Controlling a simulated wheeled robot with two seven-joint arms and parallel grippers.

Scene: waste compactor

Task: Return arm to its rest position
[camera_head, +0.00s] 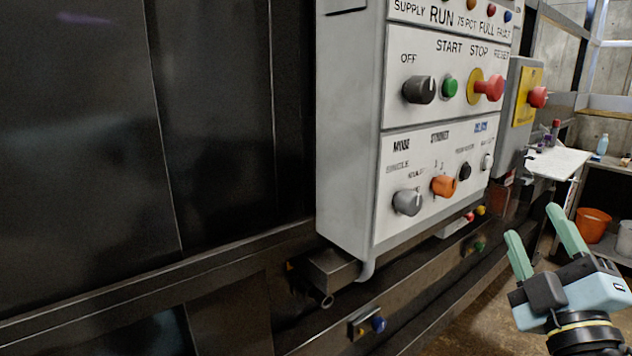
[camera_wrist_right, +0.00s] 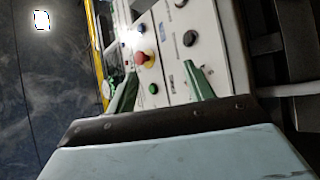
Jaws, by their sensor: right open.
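My right gripper (camera_head: 541,238) is at the lower right of the head view, with its two green fingers spread apart and nothing between them. It is apart from the grey control panel (camera_head: 345,130), in front of and to the right of its lower part. In the right wrist view the open fingers (camera_wrist_right: 158,88) point toward the panel face (camera_wrist_right: 175,55), which appears tilted. My left gripper is in neither view.
The panel carries a red stop knob (camera_head: 489,88), a green start button (camera_head: 450,87), a black knob (camera_head: 419,90), a grey knob (camera_head: 407,202) and an orange knob (camera_head: 444,186). A yellow box with a red button (camera_head: 538,97) stands behind. Orange bucket (camera_head: 593,226) at far right.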

